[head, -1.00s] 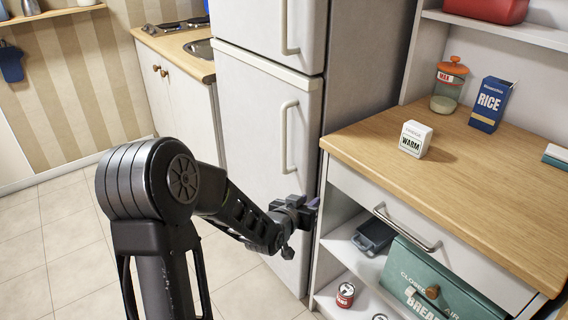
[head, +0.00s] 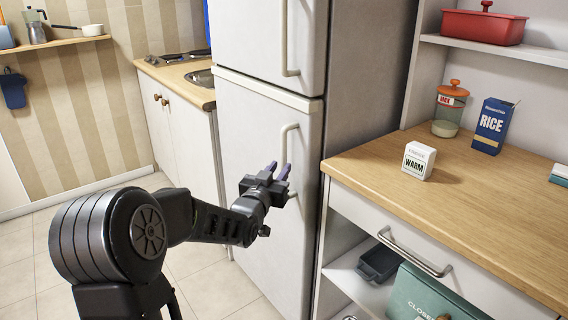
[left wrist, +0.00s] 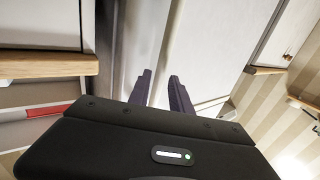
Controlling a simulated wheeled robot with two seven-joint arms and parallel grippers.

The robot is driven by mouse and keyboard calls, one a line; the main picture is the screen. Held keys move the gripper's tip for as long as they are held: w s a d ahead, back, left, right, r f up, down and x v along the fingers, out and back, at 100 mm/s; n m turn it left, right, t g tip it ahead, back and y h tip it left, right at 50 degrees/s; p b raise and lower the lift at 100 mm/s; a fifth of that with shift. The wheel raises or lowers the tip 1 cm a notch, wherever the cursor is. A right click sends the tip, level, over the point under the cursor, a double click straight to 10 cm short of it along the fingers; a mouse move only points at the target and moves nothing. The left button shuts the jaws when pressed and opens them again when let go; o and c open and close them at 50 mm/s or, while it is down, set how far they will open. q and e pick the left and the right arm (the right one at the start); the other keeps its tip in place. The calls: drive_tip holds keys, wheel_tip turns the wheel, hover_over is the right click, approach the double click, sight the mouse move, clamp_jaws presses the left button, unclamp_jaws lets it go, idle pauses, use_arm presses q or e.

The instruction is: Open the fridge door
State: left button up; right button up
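The fridge (head: 255,130) is white with a grey side and stands in the middle of the head view, both doors shut. Its upper door has a long pale handle (head: 285,45). The lower door has a similar handle (head: 284,134), its lower part covered by my left gripper. My left gripper (head: 278,170) points at the lower door, its two purple fingers apart with a gap between them. My right gripper is not in view.
A wooden counter (head: 480,210) stands right of the fridge, with a white "WARM" box (head: 418,160), a rice box (head: 494,126) and a jar (head: 449,110). An open shelf with a dark tray (head: 380,262) lies below. Tiled floor (head: 215,290) is free before the fridge.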

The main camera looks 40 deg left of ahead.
sight(283, 164)
use_arm(q)
drive_tip(key=x, duration=0.4)
drive_tip(key=shift+w, duration=0.1)
drive_tip(key=shift+c, duration=0.6)
clamp_jaws()
idle(0.8)
